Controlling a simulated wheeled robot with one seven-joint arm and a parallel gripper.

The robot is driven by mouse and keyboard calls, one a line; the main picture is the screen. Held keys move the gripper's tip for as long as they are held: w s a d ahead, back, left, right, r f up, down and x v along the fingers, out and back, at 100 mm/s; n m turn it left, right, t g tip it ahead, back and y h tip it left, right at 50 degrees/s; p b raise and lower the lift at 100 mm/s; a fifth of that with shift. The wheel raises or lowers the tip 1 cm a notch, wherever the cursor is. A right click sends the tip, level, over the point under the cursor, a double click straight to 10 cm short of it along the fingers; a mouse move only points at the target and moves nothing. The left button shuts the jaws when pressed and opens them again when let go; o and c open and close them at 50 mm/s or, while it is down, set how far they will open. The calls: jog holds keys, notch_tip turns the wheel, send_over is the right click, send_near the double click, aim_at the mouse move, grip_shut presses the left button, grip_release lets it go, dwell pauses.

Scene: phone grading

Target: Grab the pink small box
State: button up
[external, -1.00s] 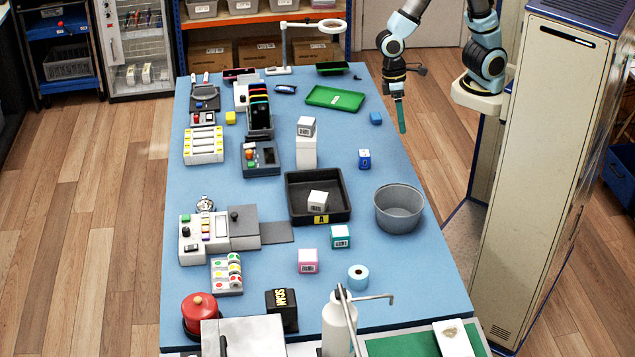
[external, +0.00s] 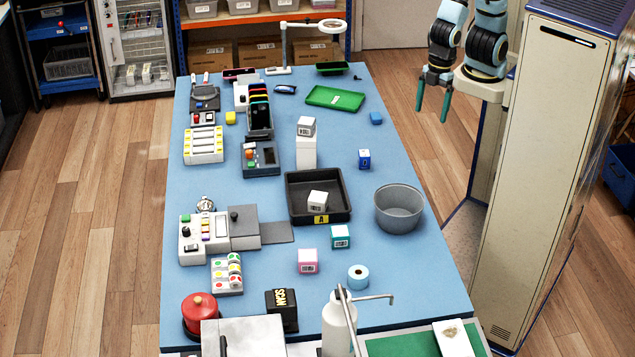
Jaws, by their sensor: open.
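The pink small box (external: 308,261) stands on the near half of the blue table, with a white label on its front. It lies left of a light blue roll (external: 358,277) and in front of a teal box (external: 340,236). My gripper (external: 432,112) is open and empty, its two green fingers pointing down. It hangs beyond the table's right edge, near the far end, well away from the pink box and higher than the table top.
On the blue table (external: 400,285), a black tray (external: 345,212) marked A holds a white box (external: 317,201). A grey bucket (external: 398,210) stands at the right edge. A spray-type bottle (external: 338,322) and a black SCAN block (external: 283,309) stand near the front.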

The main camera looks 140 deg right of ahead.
jog(key=shift+o, duration=0.4)
